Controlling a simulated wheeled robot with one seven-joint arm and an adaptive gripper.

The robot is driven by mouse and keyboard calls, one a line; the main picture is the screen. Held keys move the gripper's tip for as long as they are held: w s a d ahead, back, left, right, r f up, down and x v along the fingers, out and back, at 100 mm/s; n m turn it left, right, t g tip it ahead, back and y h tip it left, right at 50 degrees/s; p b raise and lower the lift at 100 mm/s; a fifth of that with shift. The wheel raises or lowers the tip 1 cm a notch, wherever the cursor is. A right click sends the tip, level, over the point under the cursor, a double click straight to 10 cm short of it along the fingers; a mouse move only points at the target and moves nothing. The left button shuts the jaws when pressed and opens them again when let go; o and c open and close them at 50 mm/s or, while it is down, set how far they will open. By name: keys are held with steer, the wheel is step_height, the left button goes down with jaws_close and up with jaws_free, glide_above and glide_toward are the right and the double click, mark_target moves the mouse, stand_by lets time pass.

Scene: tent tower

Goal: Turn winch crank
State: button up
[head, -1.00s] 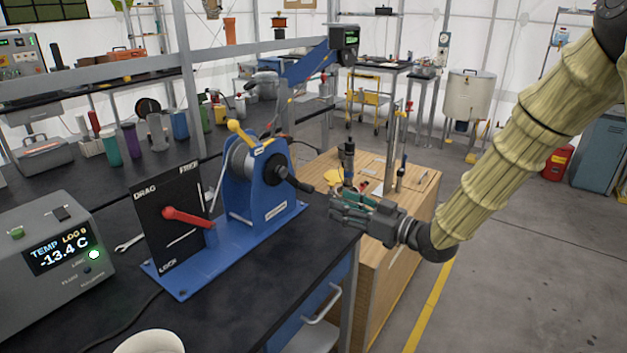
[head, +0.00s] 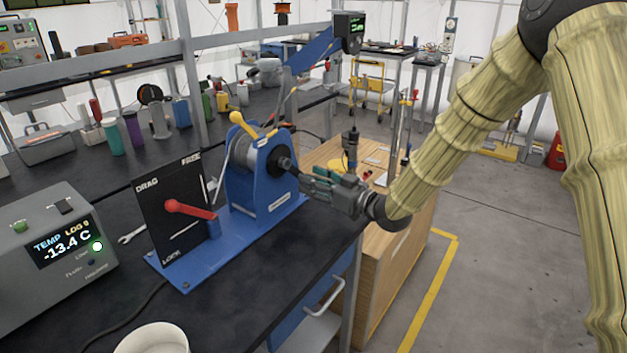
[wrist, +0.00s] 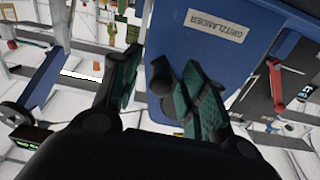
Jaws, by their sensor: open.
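The blue winch (head: 258,190) stands on a blue base plate on the black bench, with a drum and a black crank (head: 285,165) on its right face. My gripper (head: 304,181) is at the crank's outer end, its fingers pointing left at the winch. In the wrist view, my gripper (wrist: 160,64) is open, with green-padded fingers on either side of a dark rounded knob (wrist: 160,80), seemingly the crank handle's end. The knob looks close to the right finger; I cannot tell if they touch. The winch's blue side plate (wrist: 215,65) fills the area behind. The fingers hide part of the handle.
A black drag panel (head: 172,218) with a red lever (head: 190,209) stands left of the winch. A grey temperature box (head: 58,250) and a white container (head: 152,338) are nearer. A wooden cabinet (head: 385,255) stands right of the bench. Floor on the right is open.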

steer(key=shift+a, duration=0.15)
jaws_close()
steer(key=shift+s+a+f+m+p, duration=0.15)
steer(key=shift+s+m+p, duration=0.1)
steer(key=shift+m+p, duration=0.25)
steer(key=shift+s+a+f+m+p, duration=0.15)
steer(key=shift+s+m+p, duration=0.1)
steer(key=shift+m, duration=0.35)
steer(key=shift+s+a+f+m+p, duration=0.25)
steer(key=shift+s+a+f+m, duration=0.1)
steer(key=shift+m, duration=0.3)
steer(key=shift+s+a+f+m+p, duration=0.25)
steer(key=shift+s+m, duration=0.1)
steer(key=shift+m, duration=0.3)
jaws_free()
